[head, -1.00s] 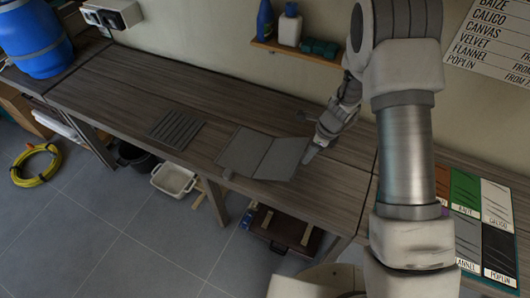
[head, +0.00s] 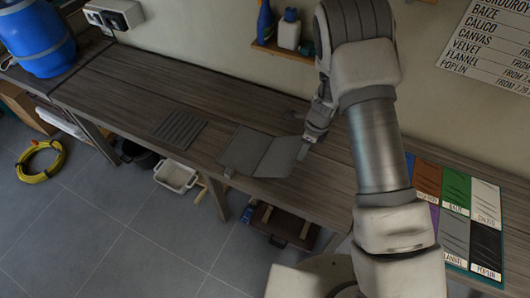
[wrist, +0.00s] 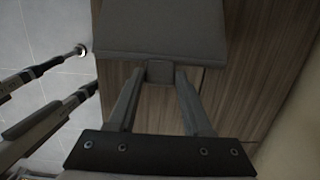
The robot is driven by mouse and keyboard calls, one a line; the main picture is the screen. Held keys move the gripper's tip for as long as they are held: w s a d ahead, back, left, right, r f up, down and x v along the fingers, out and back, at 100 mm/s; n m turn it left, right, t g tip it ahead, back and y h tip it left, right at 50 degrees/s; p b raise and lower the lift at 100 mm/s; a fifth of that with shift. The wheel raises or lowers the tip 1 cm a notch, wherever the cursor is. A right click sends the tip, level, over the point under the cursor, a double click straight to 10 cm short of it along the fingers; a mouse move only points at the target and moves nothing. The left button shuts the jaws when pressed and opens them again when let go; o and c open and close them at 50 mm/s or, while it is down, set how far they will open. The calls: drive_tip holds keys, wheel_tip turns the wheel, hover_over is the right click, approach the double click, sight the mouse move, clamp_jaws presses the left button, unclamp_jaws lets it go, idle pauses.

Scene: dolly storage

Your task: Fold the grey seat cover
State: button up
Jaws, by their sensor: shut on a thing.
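The grey seat cover (head: 243,150) lies on the wooden bench as two panels with a crease between them. Its left panel looks flat; its right panel (head: 279,157) reaches to my gripper (head: 302,153) and appears slightly raised at that end. In the wrist view the near panel (wrist: 160,32) fills the top middle, with a small grey tab (wrist: 160,72) at its edge. My gripper (wrist: 160,76) is shut on that tab, one finger on each side. The underside of the cover is hidden.
A ridged grey mat (head: 180,129) lies left of the cover on the bench (head: 110,88). Bottles stand on a wall shelf (head: 283,52) behind. A colour sample board (head: 455,215) is at the right. The bench's left part is clear.

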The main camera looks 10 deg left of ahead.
drive_tip(key=shift+w+a+r+h+p, duration=0.2)
drive_tip(key=shift+a+r+h+p, duration=0.95)
drive_tip(key=shift+p, duration=1.7)
drive_tip(key=shift+a+r, duration=0.15)
drive_tip(key=shift+a, duration=0.15)
drive_tip(key=shift+w+a+r+h+p, duration=0.1)
drive_tip(key=shift+a+r+h+p, duration=0.15)
drive_tip(key=shift+a, duration=0.2)
drive_tip(key=shift+w+a+r+h+p, duration=0.15)
drive_tip(key=shift+a+h+p, duration=0.1)
drive_tip(key=shift+a, duration=0.15)
drive_tip(key=shift+w+a+r+g+h+b, duration=0.15)
drive_tip(key=shift+a+r+h+b, duration=0.15)
drive_tip(key=shift+a, duration=0.25)
drive_tip(key=shift+w+a+r+g+h+b, duration=0.1)
drive_tip(key=shift+a+r+g+h+b, duration=0.15)
drive_tip(key=shift+a+h+b, duration=0.25)
drive_tip(key=shift+w+a+r+g+h+b, duration=0.1)
drive_tip(key=shift+a+r+h+b, duration=0.15)
drive_tip(key=shift+a, duration=0.35)
